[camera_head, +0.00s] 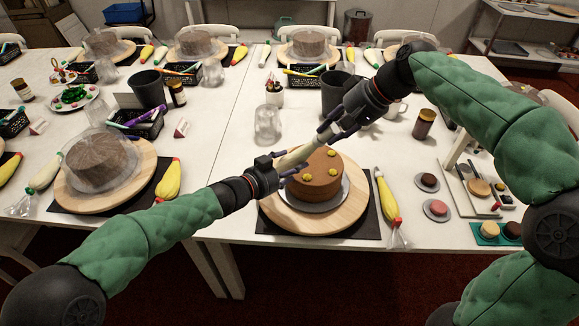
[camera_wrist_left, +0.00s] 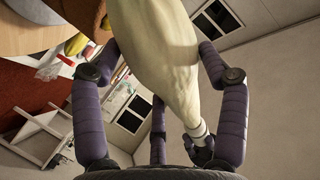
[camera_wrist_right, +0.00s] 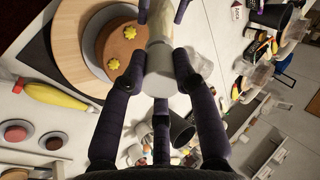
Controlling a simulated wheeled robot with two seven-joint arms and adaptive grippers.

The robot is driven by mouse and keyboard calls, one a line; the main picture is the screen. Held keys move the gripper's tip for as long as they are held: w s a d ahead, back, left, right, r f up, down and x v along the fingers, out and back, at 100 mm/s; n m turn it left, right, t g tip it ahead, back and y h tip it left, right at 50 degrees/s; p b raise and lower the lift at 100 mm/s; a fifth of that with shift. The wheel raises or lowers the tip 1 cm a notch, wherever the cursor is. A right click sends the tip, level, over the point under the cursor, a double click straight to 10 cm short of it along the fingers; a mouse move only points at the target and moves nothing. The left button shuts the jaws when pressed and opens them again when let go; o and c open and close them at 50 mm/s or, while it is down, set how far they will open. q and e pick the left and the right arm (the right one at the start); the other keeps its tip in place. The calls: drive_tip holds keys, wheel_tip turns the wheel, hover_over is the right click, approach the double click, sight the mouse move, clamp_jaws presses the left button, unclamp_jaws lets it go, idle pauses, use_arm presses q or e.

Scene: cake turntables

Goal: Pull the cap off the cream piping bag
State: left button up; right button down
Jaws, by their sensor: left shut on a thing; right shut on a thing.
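The cream piping bag (camera_head: 296,158) is held slantwise in the air between my two grippers, above the cake. My left gripper (camera_head: 283,171) is shut on the bag's wide pale body (camera_wrist_left: 155,45), with fingers on both sides in the left wrist view. A narrow end with a whitish band (camera_wrist_left: 196,130) points toward the left palm. My right gripper (camera_head: 323,134) is shut on the other end of the bag. In the right wrist view a pale grey cylinder, which looks like the cap (camera_wrist_right: 159,72), sits between its fingers, in line with the bag; I see no clear gap.
A brown cake (camera_head: 318,187) with yellow dollops stands on a wooden turntable (camera_head: 272,213) below. A yellow piping bag (camera_head: 388,203) lies to its right. A clear jar (camera_head: 267,125), a dark pot (camera_head: 336,90) and a brown jar (camera_head: 424,124) stand behind.

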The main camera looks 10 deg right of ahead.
drive_tip(key=shift+v, duration=2.55)
